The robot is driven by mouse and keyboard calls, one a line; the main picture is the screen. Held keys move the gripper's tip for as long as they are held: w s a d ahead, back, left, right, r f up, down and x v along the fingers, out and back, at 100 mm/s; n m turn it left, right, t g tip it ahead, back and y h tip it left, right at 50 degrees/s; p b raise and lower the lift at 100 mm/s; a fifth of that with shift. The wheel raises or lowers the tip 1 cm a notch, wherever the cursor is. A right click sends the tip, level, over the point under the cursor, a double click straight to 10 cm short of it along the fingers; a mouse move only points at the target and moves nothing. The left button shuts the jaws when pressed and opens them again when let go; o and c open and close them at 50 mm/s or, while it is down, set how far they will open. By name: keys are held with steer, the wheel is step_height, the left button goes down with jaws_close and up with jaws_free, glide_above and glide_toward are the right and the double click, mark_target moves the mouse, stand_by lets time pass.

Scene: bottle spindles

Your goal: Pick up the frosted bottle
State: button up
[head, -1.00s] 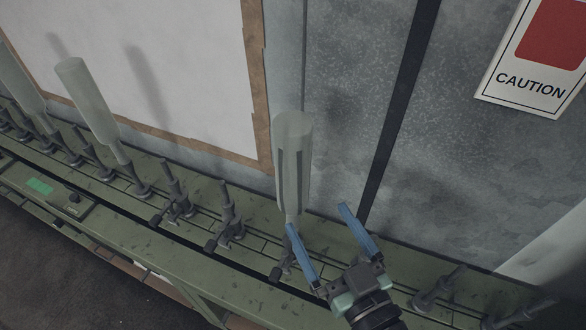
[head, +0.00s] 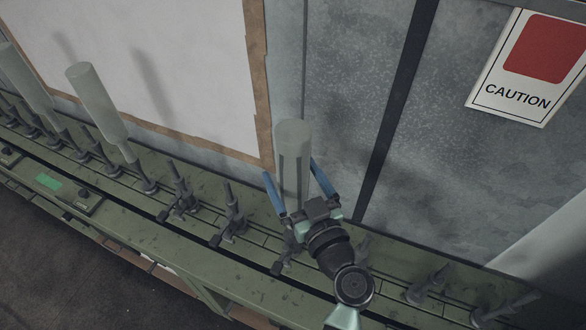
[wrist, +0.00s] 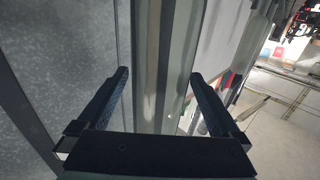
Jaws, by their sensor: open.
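The frosted bottle (head: 293,150) stands upside down on a spindle at the middle of the head view, its base upward. Its lower part and neck are partly hidden by my gripper. My gripper (head: 292,172) is open, with one blue finger on the left of the bottle and one on the right. In the wrist view the bottle (wrist: 165,60) runs up between the two fingers of my gripper (wrist: 160,75), with a visible gap on each side.
Other frosted bottles (head: 97,100) stand on spindles to the left. Bare spindles (head: 232,212) line the green rail (head: 150,240) on both sides of my gripper. A grey wall (head: 345,100) with a caution sign (head: 520,75) rises close behind.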

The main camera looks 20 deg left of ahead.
jaws_close()
steer(key=shift+r, duration=0.1)
stand_by(0.4)
